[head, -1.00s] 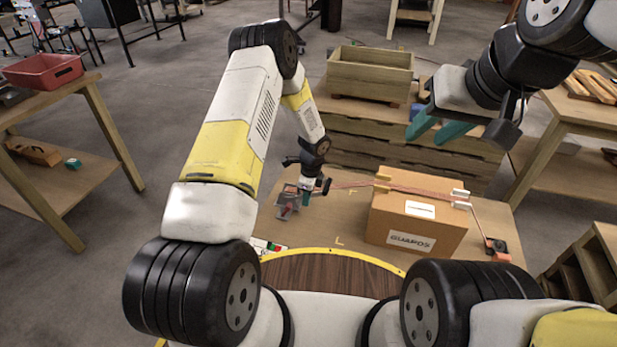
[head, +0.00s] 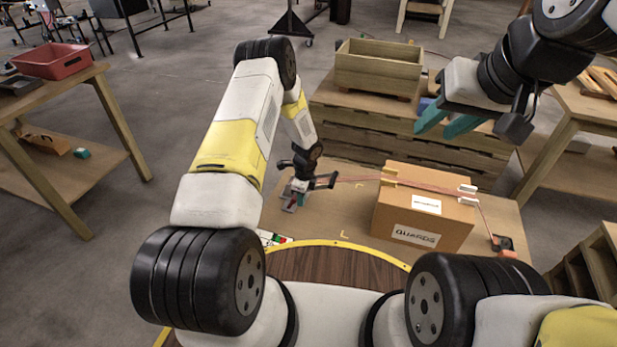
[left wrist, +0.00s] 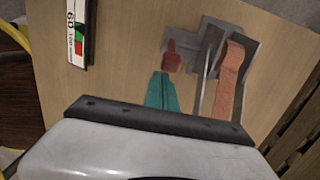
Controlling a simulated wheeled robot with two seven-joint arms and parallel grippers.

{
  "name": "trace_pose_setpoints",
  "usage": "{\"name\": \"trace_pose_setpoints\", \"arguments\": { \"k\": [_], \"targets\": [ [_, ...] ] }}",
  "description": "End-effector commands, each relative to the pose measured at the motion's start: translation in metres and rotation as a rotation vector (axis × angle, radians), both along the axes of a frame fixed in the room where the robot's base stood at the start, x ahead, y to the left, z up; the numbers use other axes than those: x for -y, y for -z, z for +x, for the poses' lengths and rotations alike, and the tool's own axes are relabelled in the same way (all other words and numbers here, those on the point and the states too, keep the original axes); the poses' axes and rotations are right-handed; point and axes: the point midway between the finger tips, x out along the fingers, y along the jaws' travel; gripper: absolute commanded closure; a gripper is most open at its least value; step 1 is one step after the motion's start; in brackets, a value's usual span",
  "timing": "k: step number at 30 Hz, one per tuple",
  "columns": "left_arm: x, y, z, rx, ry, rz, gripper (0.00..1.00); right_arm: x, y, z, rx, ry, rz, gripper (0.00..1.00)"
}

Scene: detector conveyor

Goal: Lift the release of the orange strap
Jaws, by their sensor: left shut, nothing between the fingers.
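The orange strap (head: 345,183) runs from a grey metal ratchet (head: 288,204), over the cardboard box (head: 402,233), to an anchor on the right. In the left wrist view the strap (left wrist: 231,72) lies between the grey plates of the ratchet (left wrist: 207,72). A red release tab (left wrist: 172,60) sits beside it. My left gripper (head: 300,199) is at the ratchet, its teal fingers shut and empty. In the left wrist view its fingertips (left wrist: 161,76) are right at the red tab; I cannot tell whether they touch. My right gripper (head: 447,126) is open and empty, raised above the box.
The box stands on a wooden board (head: 335,215). A label strip (left wrist: 77,30) lies left of the ratchet. The strap's orange and black anchor (head: 503,244) is at the right. A wooden crate (head: 378,68) stands behind.

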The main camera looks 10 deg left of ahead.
Motion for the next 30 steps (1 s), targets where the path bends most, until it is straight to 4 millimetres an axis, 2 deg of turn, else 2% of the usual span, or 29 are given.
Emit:
{"name": "trace_pose_setpoints", "arguments": {
  "k": [17, 30],
  "targets": [
    [-0.013, -0.006, 0.002, -0.024, -0.008, -0.126, 1.00, 0.000, 0.000, 0.000, 0.000, 0.000, 0.000, 0.64],
    [-0.047, -0.016, 0.009, -0.091, -0.013, -0.490, 1.00, 0.000, 0.000, 0.000, 0.000, 0.000, 0.000, 0.64]
  ]
}}
